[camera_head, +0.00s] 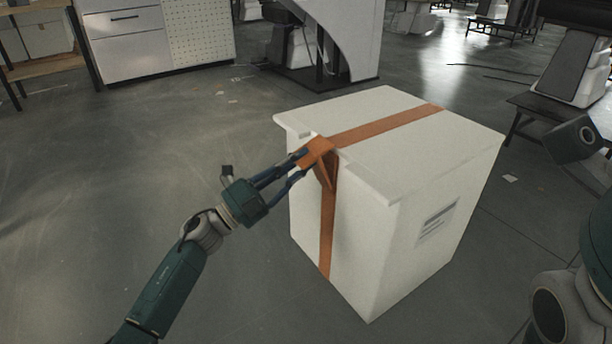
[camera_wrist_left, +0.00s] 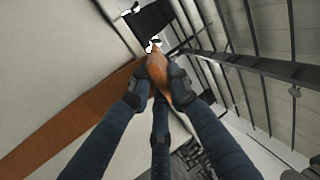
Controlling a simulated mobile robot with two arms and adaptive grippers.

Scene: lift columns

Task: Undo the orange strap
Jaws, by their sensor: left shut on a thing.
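A white box (camera_head: 424,168) stands on the floor in the middle of the head view. An orange strap (camera_head: 388,125) runs across its lid and down its near left side; it also shows in the left wrist view (camera_wrist_left: 66,118). My left gripper (camera_head: 306,157) is at the lid's left edge. Its fingers (camera_wrist_left: 160,80) are shut on a piece of the orange strap, which bulges away from the box there. The strap's exact fastening is hidden by the fingers.
A white cabinet (camera_head: 125,45) stands at the back left, and a dark bench (camera_head: 562,75) is at the back right. The grey floor (camera_head: 130,150) left of the box is clear.

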